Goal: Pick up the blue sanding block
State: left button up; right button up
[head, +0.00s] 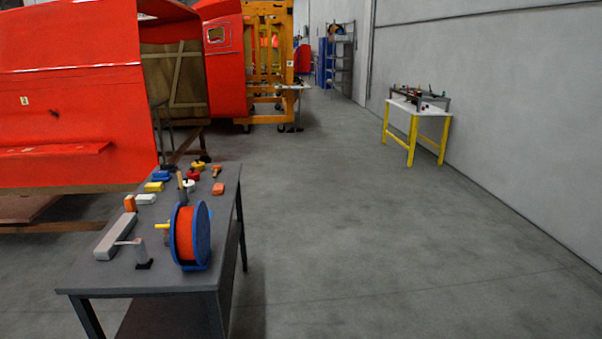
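Neither of my grippers is in view.
A red train nosecone (75,90) stands behind left. The floor (380,240) to the right is clear.

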aim_at(158, 176)
jog(key=i+l+z, duration=0.1)
jog(key=i+z, duration=0.35)
jog(key=i, duration=1.7)
